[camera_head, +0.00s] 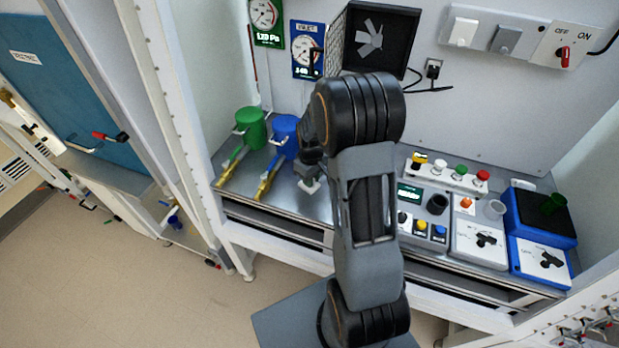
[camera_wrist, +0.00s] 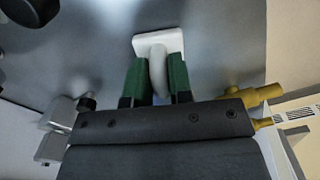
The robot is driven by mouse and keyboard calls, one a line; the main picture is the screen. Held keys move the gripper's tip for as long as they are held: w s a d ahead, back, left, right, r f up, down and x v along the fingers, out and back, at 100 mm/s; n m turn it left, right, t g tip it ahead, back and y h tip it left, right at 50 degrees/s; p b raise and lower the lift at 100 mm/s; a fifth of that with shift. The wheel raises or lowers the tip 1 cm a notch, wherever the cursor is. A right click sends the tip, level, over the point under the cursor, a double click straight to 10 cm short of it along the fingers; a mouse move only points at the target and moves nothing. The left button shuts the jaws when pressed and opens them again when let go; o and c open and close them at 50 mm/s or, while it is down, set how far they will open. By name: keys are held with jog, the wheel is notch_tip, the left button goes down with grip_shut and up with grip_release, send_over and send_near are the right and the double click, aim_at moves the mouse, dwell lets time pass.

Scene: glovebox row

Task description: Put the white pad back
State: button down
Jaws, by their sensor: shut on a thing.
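The white pad (camera_wrist: 170,42) is a flat white plate with a rounded grey-white handle standing up from it. In the wrist view my gripper (camera_wrist: 158,76) has its green fingers closed on either side of that handle. In the head view a small part of the pad (camera_head: 309,187) shows below my gripper (camera_head: 310,172), low over or on the grey bench top, just right of the blue canister. I cannot tell whether the pad touches the bench. My arm hides the bench to the right of it.
A green canister (camera_head: 250,128) and a blue canister (camera_head: 285,133), each with a brass valve, stand on the left of the grey bench (camera_head: 300,206). Control boxes (camera_head: 478,240) and a blue box (camera_head: 541,216) fill the right. A black fan box (camera_head: 372,38) hangs behind.

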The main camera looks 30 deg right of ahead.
jog(key=c, duration=1)
grip_release()
jog(key=shift+r, duration=0.1)
notch_tip(320, 180, up, 11)
jog(key=b, duration=0.2)
jog(key=s+a+r+m+t, duration=0.1)
jog(key=s+a+r, duration=0.1)
jog(key=s, duration=0.3)
jog(key=s+a+r+m+t, duration=0.1)
jog(key=s+a+r+t, duration=0.1)
jog(key=s+a, duration=0.2)
jog(key=s+a+r+m+t, duration=0.1)
jog(key=s+a+r+m, duration=0.1)
jog(key=s+a, duration=0.2)
jog(key=shift+s+r, duration=0.15)
jog(key=shift+s, duration=1.1)
